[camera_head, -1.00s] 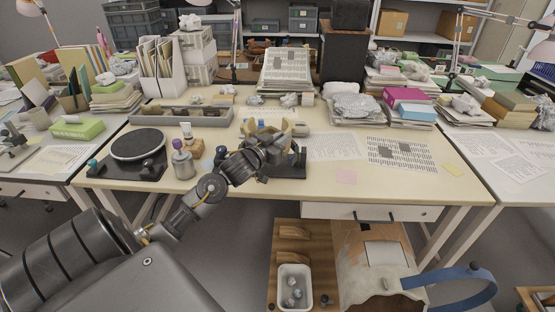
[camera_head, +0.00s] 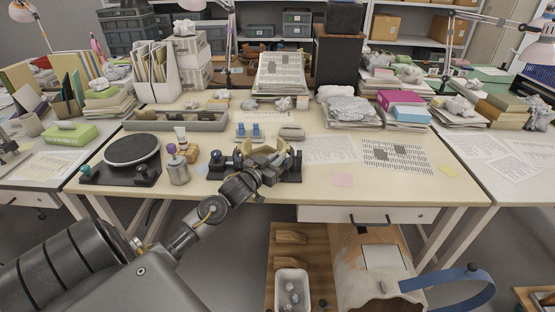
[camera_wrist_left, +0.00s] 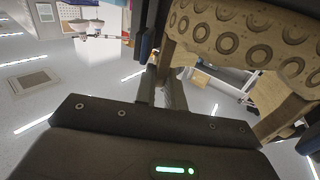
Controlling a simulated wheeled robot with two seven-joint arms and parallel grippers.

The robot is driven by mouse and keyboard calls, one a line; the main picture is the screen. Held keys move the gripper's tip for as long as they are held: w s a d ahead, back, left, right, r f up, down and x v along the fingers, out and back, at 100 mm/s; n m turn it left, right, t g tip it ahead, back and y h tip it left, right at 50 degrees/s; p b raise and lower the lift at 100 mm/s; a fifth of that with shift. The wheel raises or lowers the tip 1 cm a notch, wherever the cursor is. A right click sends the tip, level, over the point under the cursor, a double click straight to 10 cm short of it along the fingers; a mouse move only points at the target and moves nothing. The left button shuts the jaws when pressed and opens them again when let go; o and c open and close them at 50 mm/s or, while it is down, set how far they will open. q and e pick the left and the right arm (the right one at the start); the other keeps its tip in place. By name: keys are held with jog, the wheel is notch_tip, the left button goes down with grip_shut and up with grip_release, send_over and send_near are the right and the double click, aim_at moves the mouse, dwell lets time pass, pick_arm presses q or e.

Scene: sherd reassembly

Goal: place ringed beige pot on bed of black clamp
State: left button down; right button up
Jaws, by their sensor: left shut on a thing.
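The ringed beige pot (camera_wrist_left: 240,35) fills the upper right of the left wrist view, with rows of ring marks on its curved wall. In the head view only parts of the pot (camera_head: 284,149) show past my gripper. My left gripper (camera_head: 262,164) is shut on the pot's wall; its fingers (camera_wrist_left: 158,60) also show in the left wrist view. The black clamp (camera_head: 293,170) stands at the table's front edge, around and below the pot. My gripper and wrist hide much of its bed, so I cannot tell whether the pot touches it.
A black turntable (camera_head: 132,150), a purple-capped bottle (camera_head: 178,168) and a wooden block (camera_head: 188,152) stand left of the clamp. Blue-topped items (camera_head: 248,131) and a grey long tray (camera_head: 175,122) lie behind. Printed sheets (camera_head: 397,157) and a pink note (camera_head: 343,180) lie right.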

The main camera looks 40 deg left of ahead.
pick_arm(q)
jog(key=c, duration=1.8)
grip_release()
jog(key=o, duration=0.3)
pick_arm(e)
jog(key=shift+s+f, duration=0.1)
jog(key=shift+s, duration=0.5)
pick_arm(q)
jog(key=shift+s, duration=0.1)
pick_arm(e)
jog(key=shift+w, duration=0.15)
pick_arm(q)
jog(key=shift+s, duration=0.35)
jog(key=s, duration=1.1)
jog(key=shift+d, duration=0.3)
pick_arm(e)
jog(key=shift+w, duration=0.15)
